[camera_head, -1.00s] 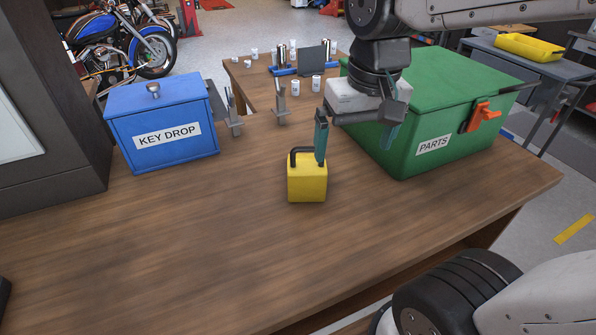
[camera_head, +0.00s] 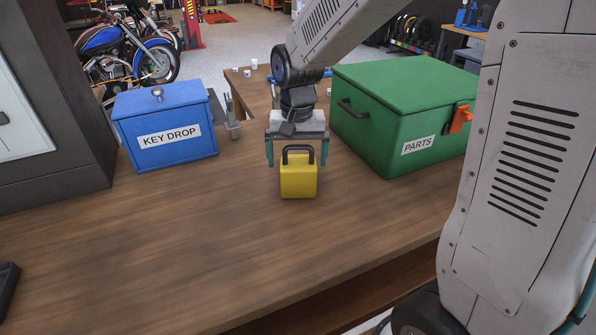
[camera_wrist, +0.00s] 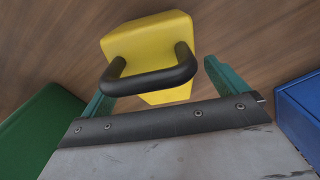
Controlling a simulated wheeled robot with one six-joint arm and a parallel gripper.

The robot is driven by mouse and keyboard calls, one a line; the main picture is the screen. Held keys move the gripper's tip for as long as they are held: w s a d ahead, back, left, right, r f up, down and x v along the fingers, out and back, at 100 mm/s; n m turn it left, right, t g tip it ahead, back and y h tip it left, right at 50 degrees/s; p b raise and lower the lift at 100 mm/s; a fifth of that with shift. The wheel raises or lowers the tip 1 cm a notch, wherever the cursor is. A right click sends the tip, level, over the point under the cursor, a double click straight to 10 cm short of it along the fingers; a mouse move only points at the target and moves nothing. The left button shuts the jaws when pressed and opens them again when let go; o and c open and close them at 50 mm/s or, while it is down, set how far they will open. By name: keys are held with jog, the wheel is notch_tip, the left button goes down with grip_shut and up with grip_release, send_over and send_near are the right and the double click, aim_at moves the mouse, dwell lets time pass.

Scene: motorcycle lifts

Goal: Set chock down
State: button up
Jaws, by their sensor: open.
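The yellow chock (camera_head: 298,181) with its dark handle (camera_head: 298,150) stands upright on the wooden table between the blue box and the green box. My gripper (camera_head: 297,162) is open, with its teal fingers pointing down on either side of the handle and spread wider than it. In the wrist view the chock (camera_wrist: 147,40) lies ahead of the open fingers, and its handle (camera_wrist: 150,80) reaches back between them. I see no finger touching the handle.
A blue KEY DROP box (camera_head: 166,129) stands at the left. A green PARTS box (camera_head: 405,115) with an orange latch (camera_head: 460,118) stands close by at the right. The wooden table (camera_head: 190,245) is clear in front of the chock.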

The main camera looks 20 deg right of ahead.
jog(key=shift+d+f, duration=0.1)
jog(key=shift+f, duration=1.9)
jog(key=c, duration=1.6)
jog(key=shift+r, duration=0.1)
jog(key=shift+w+r, duration=0.1)
jog(key=shift+r, duration=0.55)
jog(key=shift+s+r, duration=0.25)
jog(key=shift+r, duration=0.35)
jog(key=shift+s+r, duration=0.25)
jog(key=shift+r, duration=0.3)
jog(key=s+a, duration=0.1)
jog(key=s, duration=0.4)
jog(key=s+a+r, duration=0.1)
jog(key=s, duration=0.3)
jog(key=s+a, duration=0.1)
jog(key=s, duration=0.4)
jog(key=shift+s+a+r, duration=0.15)
jog(key=shift+s+a, duration=0.2)
jog(key=shift+a, duration=0.05)
